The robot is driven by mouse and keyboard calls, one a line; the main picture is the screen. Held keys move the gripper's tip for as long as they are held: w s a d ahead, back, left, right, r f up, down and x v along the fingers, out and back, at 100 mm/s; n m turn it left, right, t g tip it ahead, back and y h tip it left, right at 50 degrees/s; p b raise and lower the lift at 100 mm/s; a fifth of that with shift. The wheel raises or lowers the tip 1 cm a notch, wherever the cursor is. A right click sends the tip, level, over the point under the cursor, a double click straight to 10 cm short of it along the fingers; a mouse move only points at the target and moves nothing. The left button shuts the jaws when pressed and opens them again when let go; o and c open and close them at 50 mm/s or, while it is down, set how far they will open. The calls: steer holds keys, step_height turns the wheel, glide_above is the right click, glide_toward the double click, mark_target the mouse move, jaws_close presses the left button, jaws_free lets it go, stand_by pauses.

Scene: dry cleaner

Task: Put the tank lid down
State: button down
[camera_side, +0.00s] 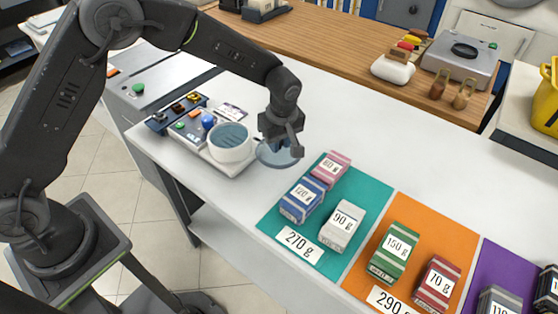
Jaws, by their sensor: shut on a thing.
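My gripper (283,141) is shut on the tank lid (272,155), a round translucent blue-grey disc. The lid is just right of the white round tank (231,146), close to the white table top (224,193). I cannot tell whether the lid touches the table or is held slightly above it. The tank is open at the top and shows a blue-grey inside. It stands on a grey device with a blue knob (208,121) and coloured buttons. My gripper hides part of the lid.
A teal mat (285,238) with several labelled boxes lies right of the lid. An orange mat (450,236) and a purple mat (488,262) follow, also with boxes. The white table behind the mats is clear. A wooden counter (330,60) stands at the back.

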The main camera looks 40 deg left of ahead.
mark_target(280, 152)
steer(key=shift+f, duration=3.1)
steer(key=shift+f, duration=0.2)
steer(key=c, duration=1)
jaws_free()
steer(key=shift+r, duration=0.1)
